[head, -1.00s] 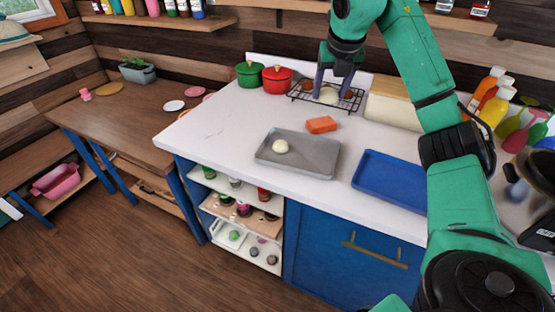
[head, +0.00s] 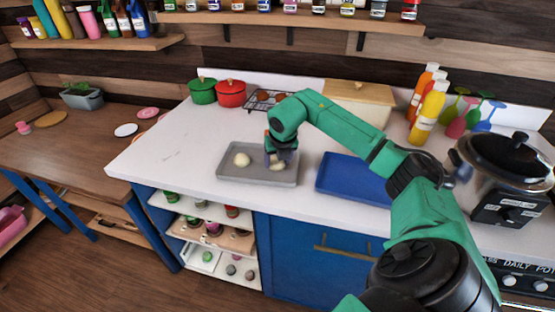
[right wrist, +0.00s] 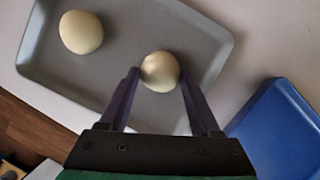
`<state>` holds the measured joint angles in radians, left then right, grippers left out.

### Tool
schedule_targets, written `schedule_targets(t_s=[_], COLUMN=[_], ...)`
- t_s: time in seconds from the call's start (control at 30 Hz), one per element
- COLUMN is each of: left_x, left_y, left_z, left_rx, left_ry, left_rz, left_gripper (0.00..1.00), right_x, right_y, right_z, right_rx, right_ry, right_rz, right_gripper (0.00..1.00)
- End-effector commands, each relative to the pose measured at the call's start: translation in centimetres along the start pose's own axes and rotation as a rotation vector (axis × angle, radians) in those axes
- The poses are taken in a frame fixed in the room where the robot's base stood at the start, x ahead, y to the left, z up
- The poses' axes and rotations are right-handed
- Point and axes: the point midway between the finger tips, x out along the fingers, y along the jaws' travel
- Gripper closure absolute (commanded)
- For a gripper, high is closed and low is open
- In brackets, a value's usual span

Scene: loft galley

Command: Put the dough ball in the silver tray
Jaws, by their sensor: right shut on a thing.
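The silver tray (head: 232,173) lies on the white counter; it also shows in the right wrist view (right wrist: 200,45). One pale dough ball (head: 241,159) sits in its left part, also seen in the right wrist view (right wrist: 81,32). My right gripper (head: 279,161) is over the tray's right part, shut on a second pale dough ball (right wrist: 160,71). In the right wrist view this ball is between the two purple fingers. I cannot tell whether it touches the tray floor. My left gripper is not in view.
A blue tray (head: 345,176) lies just right of the silver tray. Behind stand a green pot (head: 203,92), a red pot (head: 231,93), a wire rack (head: 262,98) with brown items and a wooden box (head: 358,101). The counter's left part is clear.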

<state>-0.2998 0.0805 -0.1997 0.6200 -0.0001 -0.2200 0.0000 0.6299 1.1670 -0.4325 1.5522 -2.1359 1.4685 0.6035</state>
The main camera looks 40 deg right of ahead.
Motion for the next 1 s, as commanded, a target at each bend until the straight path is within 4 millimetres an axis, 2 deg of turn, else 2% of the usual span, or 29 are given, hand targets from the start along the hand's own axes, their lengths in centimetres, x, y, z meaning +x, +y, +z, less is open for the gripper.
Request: schedule_targets(t_s=[0.2, 0.23, 0.3, 0.57, 0.7, 0.83, 1.0], left_x=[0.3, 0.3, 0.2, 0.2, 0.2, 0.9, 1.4], left_y=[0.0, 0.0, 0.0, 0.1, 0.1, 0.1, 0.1], left_z=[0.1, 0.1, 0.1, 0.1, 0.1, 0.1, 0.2], left_rx=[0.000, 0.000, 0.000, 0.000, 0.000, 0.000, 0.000], left_ry=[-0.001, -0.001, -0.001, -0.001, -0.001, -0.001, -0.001], left_rz=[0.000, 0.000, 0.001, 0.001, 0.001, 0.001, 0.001], left_gripper=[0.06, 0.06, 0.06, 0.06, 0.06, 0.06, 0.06], right_x=[0.3, 0.3, 0.2, 0.1, -0.6, -3.2, -8.1], right_y=[0.0, 0.0, 0.0, 0.0, 0.0, 0.0, 0.1], right_z=[-0.1, -0.1, -0.1, -0.1, 0.1, 0.1, 0.1], right_rx=[0.000, 0.000, 0.000, 0.000, -0.001, -0.002, -0.001], right_ry=[0.000, 0.000, 0.000, 0.001, -0.001, -0.005, -0.006], right_rz=[0.000, 0.000, 0.000, 0.000, 0.001, 0.000, 0.002], right_gripper=[0.91, 0.32, 0.06, 0.06, 0.06, 0.06, 0.06])
